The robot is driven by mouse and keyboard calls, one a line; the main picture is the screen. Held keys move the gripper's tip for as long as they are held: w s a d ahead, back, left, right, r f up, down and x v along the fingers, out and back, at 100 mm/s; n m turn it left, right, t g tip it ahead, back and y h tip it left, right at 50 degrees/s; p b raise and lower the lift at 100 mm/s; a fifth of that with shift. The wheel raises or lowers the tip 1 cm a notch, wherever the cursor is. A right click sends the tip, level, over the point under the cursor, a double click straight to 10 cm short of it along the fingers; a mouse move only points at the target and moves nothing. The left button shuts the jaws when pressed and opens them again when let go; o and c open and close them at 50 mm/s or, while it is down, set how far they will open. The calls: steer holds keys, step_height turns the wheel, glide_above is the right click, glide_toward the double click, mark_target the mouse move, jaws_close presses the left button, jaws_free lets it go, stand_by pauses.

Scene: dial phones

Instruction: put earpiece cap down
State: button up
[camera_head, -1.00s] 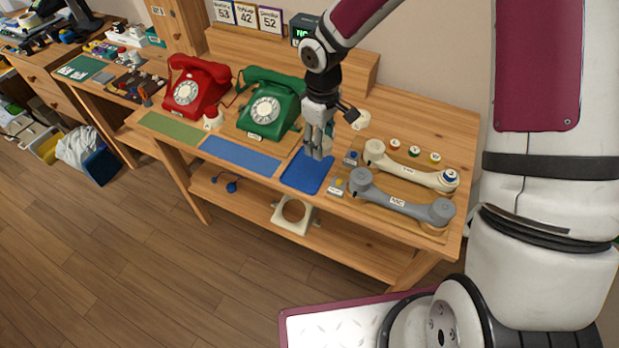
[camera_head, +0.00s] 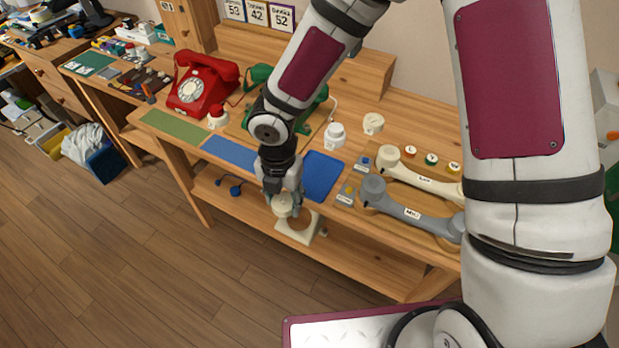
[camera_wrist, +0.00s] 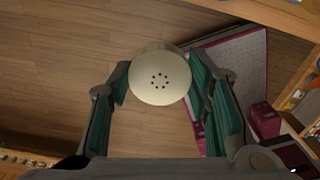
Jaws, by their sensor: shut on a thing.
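The earpiece cap (camera_head: 283,207) is a round cream piece. In the wrist view its face, with a ring of small holes (camera_wrist: 160,80), points toward the camera. My gripper (camera_head: 284,196) is shut on it, with one finger on each side of the cap. In the head view the gripper hangs in front of the table's near edge, left of the bare blue tray (camera_head: 321,176). In the wrist view the wooden floor shows behind the cap. My arm partly hides the green phone (camera_head: 257,75) and the blue mat (camera_head: 228,153).
A cream frame with a round hole (camera_head: 313,233) is on the lower shelf. A grey handset (camera_head: 410,213) and a cream handset (camera_head: 425,179) lie to the right. A white-capped piece (camera_head: 334,134) stands behind the tray. The red phone (camera_head: 200,87) and green mat (camera_head: 178,131) are left.

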glide_above(309, 185)
steer(key=shift+f+p, duration=0.45)
steer(key=shift+f, duration=0.1)
steer(key=shift+w+f, duration=0.1)
steer(key=shift+f, duration=1.65)
steer(key=shift+f, duration=0.1)
steer(key=o, duration=0.7)
steer(key=shift+o, duration=0.5)
step_height(309, 185, up, 12)
steer(key=shift+r, duration=0.2)
